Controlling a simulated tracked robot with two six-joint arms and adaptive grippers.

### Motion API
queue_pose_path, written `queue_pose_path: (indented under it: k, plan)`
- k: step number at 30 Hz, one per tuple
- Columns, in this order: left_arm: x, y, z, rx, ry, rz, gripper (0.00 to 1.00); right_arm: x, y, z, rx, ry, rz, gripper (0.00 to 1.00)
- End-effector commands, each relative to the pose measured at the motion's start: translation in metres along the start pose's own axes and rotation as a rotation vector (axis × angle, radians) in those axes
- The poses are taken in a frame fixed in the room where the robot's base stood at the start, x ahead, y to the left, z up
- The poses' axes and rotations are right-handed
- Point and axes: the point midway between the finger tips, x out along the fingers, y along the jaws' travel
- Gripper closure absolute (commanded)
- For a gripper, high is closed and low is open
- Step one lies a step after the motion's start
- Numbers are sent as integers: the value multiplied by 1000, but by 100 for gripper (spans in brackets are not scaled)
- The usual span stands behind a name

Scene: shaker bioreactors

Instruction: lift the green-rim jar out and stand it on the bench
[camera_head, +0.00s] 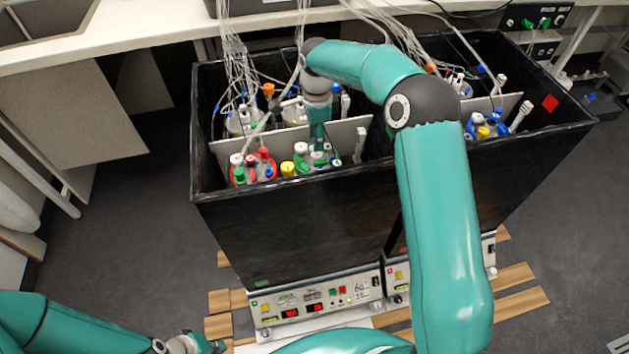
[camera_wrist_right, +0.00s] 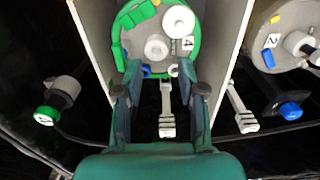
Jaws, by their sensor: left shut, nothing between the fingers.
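The green-rim jar (camera_wrist_right: 155,40) has a grey lid with a white round cap, green caps and a "4" label. It stands between two light divider walls in the right wrist view. In the head view the jar (camera_head: 318,160) is in the front part of the left black box, partly hidden by my right gripper (camera_head: 318,138). In the wrist view my right gripper (camera_wrist_right: 160,70) has its fingers apart, with the tips at the near edge of the lid. A white connector shows between the fingers. My left gripper (camera_head: 212,345) is shut and empty at the bottom edge, low in front of the box.
The black box (camera_head: 290,230) has high walls and a light divider (camera_head: 265,138). A red-rim jar (camera_head: 252,170) stands left of the green-rim jar. Tubes hang over the jars at the back. The white bench (camera_head: 130,25) runs behind the box, with free room at left.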

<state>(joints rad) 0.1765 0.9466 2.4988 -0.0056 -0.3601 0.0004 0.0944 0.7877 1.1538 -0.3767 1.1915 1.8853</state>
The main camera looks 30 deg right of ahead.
Motion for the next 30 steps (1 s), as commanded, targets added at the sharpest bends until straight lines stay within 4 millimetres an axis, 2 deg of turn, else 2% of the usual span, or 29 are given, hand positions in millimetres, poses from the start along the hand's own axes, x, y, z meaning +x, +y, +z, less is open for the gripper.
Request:
queue_pose_path:
  k: [5,12,15,23,30]
  plan:
    - [0,0,0,0,0,0,100,11,1,-1,1,0,2,60]
    - [-3,1,0,0,0,0,100,44,4,-1,0,0,3,60]
    - [-3,1,0,0,0,0,100,52,3,-1,0,0,1,60]
    - [-3,1,0,0,0,0,100,55,3,-1,0,0,0,60]
    - [-3,1,0,0,0,0,100,54,3,-1,0,0,-1,100]
